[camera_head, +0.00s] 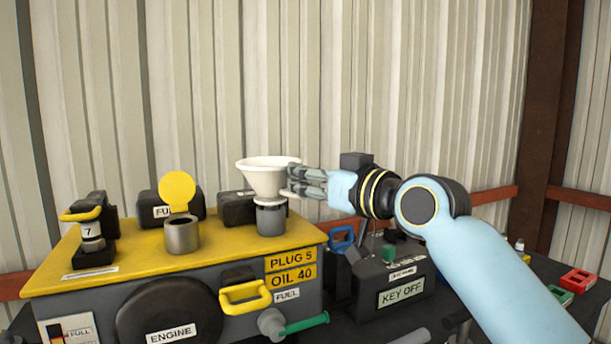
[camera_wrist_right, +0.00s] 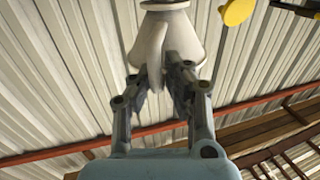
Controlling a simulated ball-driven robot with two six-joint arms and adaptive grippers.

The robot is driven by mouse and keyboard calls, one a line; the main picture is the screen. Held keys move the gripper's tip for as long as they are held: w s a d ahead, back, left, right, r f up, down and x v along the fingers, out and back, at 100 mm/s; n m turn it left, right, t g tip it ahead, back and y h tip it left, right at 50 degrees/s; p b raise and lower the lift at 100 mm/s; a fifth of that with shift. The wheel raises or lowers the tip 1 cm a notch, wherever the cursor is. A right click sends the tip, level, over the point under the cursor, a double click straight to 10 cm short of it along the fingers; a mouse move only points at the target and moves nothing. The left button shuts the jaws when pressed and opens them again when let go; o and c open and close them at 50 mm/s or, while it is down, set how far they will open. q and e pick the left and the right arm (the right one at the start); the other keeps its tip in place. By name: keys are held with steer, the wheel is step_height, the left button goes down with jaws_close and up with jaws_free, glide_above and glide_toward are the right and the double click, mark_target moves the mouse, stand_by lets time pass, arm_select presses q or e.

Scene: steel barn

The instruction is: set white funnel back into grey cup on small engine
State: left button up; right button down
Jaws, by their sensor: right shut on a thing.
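The white funnel (camera_head: 264,181) is upright with its wide mouth up, right over the grey cup (camera_head: 271,220) on the engine's yellow top (camera_head: 130,252). Its narrow lower end meets the cup's dark rim in the head view; I cannot tell whether it is fully seated. My right gripper (camera_head: 292,181) reaches in from the right and is shut on the funnel's side. In the right wrist view, the fingers (camera_wrist_right: 168,80) press against the funnel's white cone (camera_wrist_right: 165,42), and the cup is not clearly seen. My left gripper is out of view.
A metal filler neck with a raised yellow lid (camera_head: 177,192) stands left of the cup. A black part marked 7 with a yellow handle (camera_head: 80,214) is at far left. A KEY OFF box (camera_head: 401,291) stands right, below my arm. Corrugated wall stands behind.

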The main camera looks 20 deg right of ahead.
steer(key=shift+f+b, duration=0.4)
steer(key=shift+f, duration=0.25)
steer(key=c, duration=1.3)
jaws_free()
steer(key=shift+o, duration=0.2)
steer(key=v, duration=1.2)
